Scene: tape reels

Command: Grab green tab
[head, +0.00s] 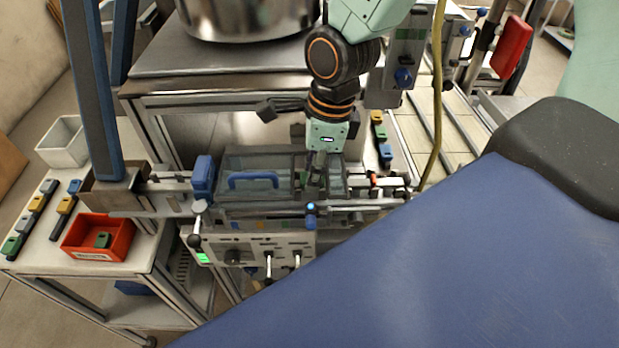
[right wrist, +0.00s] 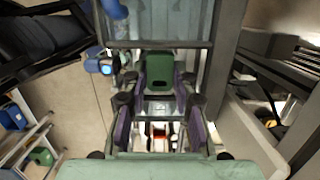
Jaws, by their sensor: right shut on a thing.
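My right gripper (head: 318,172) reaches down at the machine in the middle, beside its clear-lidded box (head: 252,163). In the right wrist view, my right gripper (right wrist: 159,85) has its two fingers on either side of a green tab (right wrist: 160,67) with a small hole, and is shut on it. In the head view this tab is hidden by the gripper or too small to make out. My left gripper is not in view.
A red bin (head: 77,236) with a green tab (head: 102,240) inside stands on the left table, near rows of coloured tabs (head: 36,204). More tabs (head: 381,133) lie right of my right gripper. A blue handle (head: 253,178) and a steel pot (head: 246,15) are close by.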

